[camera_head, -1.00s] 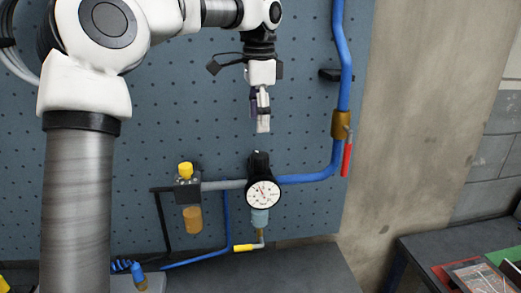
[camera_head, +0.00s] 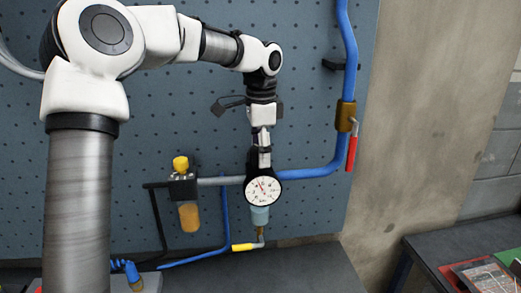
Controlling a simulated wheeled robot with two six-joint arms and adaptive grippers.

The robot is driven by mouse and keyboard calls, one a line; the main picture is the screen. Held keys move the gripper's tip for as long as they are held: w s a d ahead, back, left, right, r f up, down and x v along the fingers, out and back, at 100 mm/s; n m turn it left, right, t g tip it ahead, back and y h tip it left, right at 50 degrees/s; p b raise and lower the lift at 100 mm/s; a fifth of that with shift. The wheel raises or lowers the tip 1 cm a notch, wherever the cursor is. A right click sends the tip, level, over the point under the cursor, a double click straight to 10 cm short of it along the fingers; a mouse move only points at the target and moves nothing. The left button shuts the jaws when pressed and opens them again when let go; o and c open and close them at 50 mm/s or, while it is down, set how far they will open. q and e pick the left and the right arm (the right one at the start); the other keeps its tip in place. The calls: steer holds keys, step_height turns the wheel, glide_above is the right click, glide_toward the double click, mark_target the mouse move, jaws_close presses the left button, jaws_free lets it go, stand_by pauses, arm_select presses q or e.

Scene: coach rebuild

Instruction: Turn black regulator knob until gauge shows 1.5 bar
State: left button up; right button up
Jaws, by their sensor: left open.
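The pressure gauge (camera_head: 263,190), round with a white face and black rim, sits on the front of the regulator on the pegboard. Its needle points up and a little left; the numbers are too small to read. The black regulator knob (camera_head: 253,166) is just above the gauge and mostly hidden behind my gripper. My left gripper (camera_head: 264,160) points down from above, with its open fingers at the knob. I cannot tell whether they touch it. My right gripper is not in view.
A blue pipe (camera_head: 310,173) runs right from the regulator and up past a red-handled valve (camera_head: 351,153). A yellow-topped filter bowl (camera_head: 188,215) is to the left. A yellow-sleeved fitting (camera_head: 244,247) hangs below. A dark bench (camera_head: 300,270) lies underneath.

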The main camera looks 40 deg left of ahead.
arm_select(q)
steer(key=shift+s, duration=0.1)
steer(key=shift+d+r, duration=0.1)
steer(key=c, duration=1.1)
steer(key=shift+s+n, duration=0.1)
steer(key=shift+n, duration=0.2)
steer(key=shift+c, duration=0.2)
steer(key=n+p, duration=0.1)
steer(key=n, duration=0.2)
steer(key=shift+p, duration=0.4)
steer(key=n+p, duration=0.1)
steer(key=n, duration=0.4)
steer(key=shift+n, duration=0.4)
steer(key=n, duration=0.5)
steer(key=shift+f+n+g, duration=0.2)
steer(key=shift+n+g, duration=0.1)
steer(key=n, duration=0.5)
steer(key=shift+n, duration=0.3)
